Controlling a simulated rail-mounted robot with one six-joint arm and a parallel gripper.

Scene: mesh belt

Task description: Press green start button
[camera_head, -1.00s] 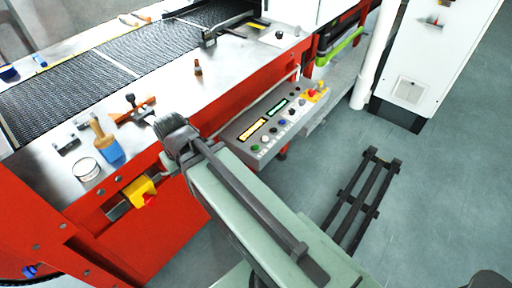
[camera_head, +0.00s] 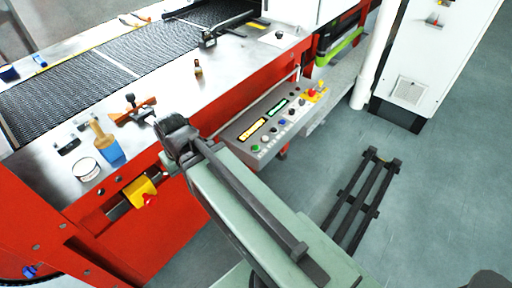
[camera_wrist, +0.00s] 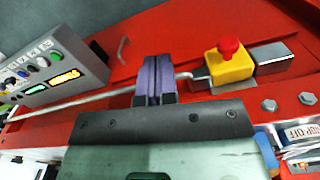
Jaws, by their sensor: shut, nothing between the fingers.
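The green button (camera_head: 255,148) is on the near left end of a grey control panel (camera_head: 232,133), beside the amber display. In the wrist view the panel (camera_wrist: 89,67) is at the upper left, with a green button (camera_wrist: 42,62) among the others. My gripper (camera_wrist: 152,78) is shut and empty, pointing toward the red machine side between the panel and a yellow box with a red mushroom button. In the head view my gripper is mostly hidden behind my dark wrist. It is apart from the green button, to the left of it.
The yellow box with its red button (camera_wrist: 230,60) is right of my fingers in the wrist view. A thin metal rod (camera_wrist: 75,102) runs along the red side.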

